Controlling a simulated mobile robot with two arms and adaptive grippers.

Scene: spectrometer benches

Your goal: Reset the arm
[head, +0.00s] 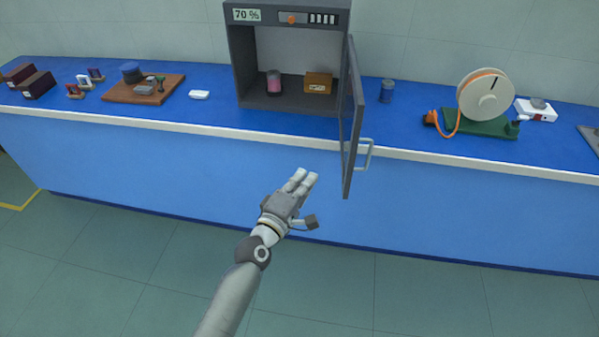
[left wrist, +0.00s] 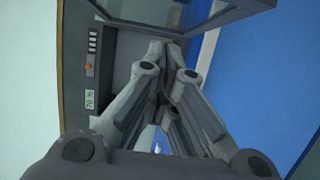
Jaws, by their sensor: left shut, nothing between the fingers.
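My left arm (head: 232,296) reaches up from the bottom of the head view. My left gripper (head: 302,178) is shut and empty, in front of the blue bench's front edge and below the open cabinet. Its shut fingers also show in the left wrist view (left wrist: 172,60), with the cabinet's panel beyond them. The grey cabinet (head: 243,70) stands on the bench with its glass door (head: 352,115) swung open toward me. The gripper is left of the door and apart from its handle (head: 366,154). My right gripper is not in view.
Inside the cabinet are a pink-filled jar (head: 273,84) and a brown box (head: 318,83). On the blue bench (head: 215,117) stand a wooden board (head: 128,94), a blue jar (head: 387,91) and a reel (head: 485,96). The open door juts past the bench edge. The floor in front is clear.

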